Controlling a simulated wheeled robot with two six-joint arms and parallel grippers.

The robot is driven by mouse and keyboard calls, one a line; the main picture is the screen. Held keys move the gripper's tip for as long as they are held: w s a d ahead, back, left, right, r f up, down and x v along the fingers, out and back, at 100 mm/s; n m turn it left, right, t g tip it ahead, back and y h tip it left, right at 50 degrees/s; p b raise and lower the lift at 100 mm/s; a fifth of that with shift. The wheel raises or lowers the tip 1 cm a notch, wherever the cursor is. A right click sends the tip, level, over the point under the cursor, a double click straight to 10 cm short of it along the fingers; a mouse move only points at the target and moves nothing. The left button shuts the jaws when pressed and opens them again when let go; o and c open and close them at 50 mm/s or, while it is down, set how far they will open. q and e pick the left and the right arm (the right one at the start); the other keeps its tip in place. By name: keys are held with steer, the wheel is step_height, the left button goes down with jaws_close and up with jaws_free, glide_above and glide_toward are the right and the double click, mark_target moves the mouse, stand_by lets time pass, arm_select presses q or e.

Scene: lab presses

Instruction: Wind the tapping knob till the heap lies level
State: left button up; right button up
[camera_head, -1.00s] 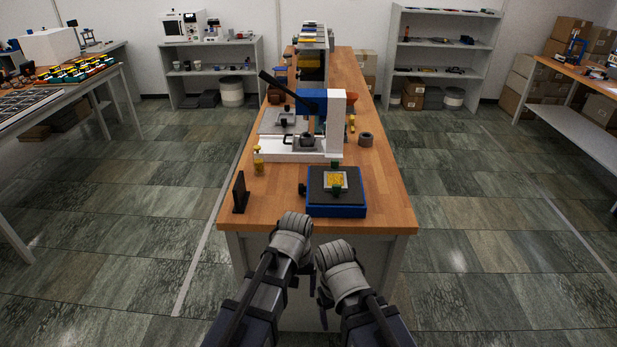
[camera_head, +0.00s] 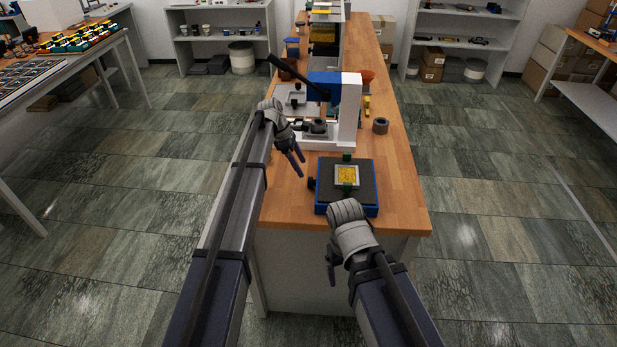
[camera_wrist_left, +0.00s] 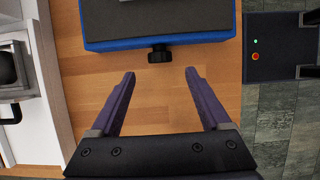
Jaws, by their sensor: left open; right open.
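A blue tapping base with a dark top (camera_head: 333,195) stands near the front end of the wooden bench. A pale square frame on it holds a yellow heap (camera_head: 347,175), with green clamps at its front and back. The black tapping knob (camera_head: 312,183) sticks out of the base's left side; it also shows in the left wrist view (camera_wrist_left: 160,54). My left gripper (camera_head: 297,163) is open and empty above the bench, left of the knob. In the left wrist view its fingers (camera_wrist_left: 160,95) point toward the knob, apart from it. My right gripper (camera_head: 332,274) hangs in front of the bench.
A white and blue lever press (camera_head: 348,108) stands just behind the base, close to my left arm. A grey ring (camera_head: 381,126) lies right of the press. Bare wood (camera_head: 400,200) is free on the bench's right side.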

mark_target(312, 183)
arm_select(q)
steer(key=shift+b+x, duration=3.5)
steer(key=shift+x, duration=0.5)
steer(key=shift+r, duration=0.1)
steer(key=shift+c, duration=0.2)
jaws_close()
steer(key=shift+s+t, duration=0.35)
steer(key=shift+t, duration=0.05)
steer(key=shift+s+t, duration=0.15)
steer(key=shift+t, duration=0.25)
steer(key=shift+f+m+t+b, duration=0.2)
steer(key=shift+m+t+b, duration=0.1)
steer(key=shift+t+b, duration=0.4)
steer(key=shift+r+t, duration=0.1)
steer(key=shift+t, duration=0.4)
